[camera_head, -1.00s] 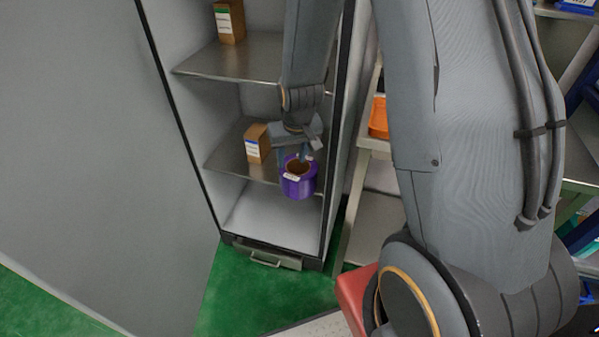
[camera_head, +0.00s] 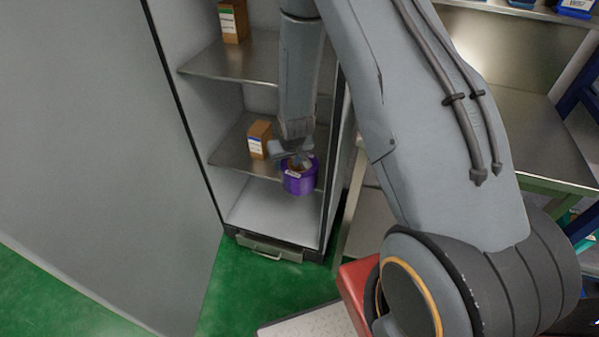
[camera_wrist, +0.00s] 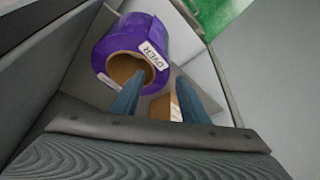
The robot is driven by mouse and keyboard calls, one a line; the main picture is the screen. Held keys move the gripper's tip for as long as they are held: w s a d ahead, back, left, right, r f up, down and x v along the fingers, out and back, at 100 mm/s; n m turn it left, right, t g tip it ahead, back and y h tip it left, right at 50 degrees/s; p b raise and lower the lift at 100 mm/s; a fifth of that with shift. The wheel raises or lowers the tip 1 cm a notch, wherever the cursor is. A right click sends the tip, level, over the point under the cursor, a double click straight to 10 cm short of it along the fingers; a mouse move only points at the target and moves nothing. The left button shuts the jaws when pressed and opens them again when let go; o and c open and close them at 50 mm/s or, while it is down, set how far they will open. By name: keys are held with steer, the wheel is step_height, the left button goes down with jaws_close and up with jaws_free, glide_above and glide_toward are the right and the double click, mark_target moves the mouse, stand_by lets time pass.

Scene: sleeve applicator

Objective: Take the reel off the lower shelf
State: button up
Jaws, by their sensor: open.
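The purple reel (camera_head: 299,182) stands at the front right of the lower shelf (camera_head: 232,156) in the open cabinet. The wrist view shows the reel (camera_wrist: 112,46) with a white label on its rim and a brown cardboard core. My gripper (camera_head: 295,160) is at the top of the reel in the head view and covers part of it. In the wrist view my gripper (camera_wrist: 160,80) is open, with one finger overlapping the core opening and the other outside the reel's edge. I cannot tell whether the first finger is inside the core or touching it.
A brown box (camera_head: 259,139) stands left of the reel on the same shelf. Another box (camera_head: 233,21) stands on the upper shelf (camera_head: 225,62). The cabinet's side walls are close on both sides. A metal table (camera_head: 545,140) is at the right.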

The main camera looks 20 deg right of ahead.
mark_target(286, 167)
steer(key=shift+p+x, duration=0.3)
steer(key=shift+x, duration=1.2)
jaws_close()
steer(key=shift+w+r, duration=0.1)
steer(key=shift+w, duration=0.05)
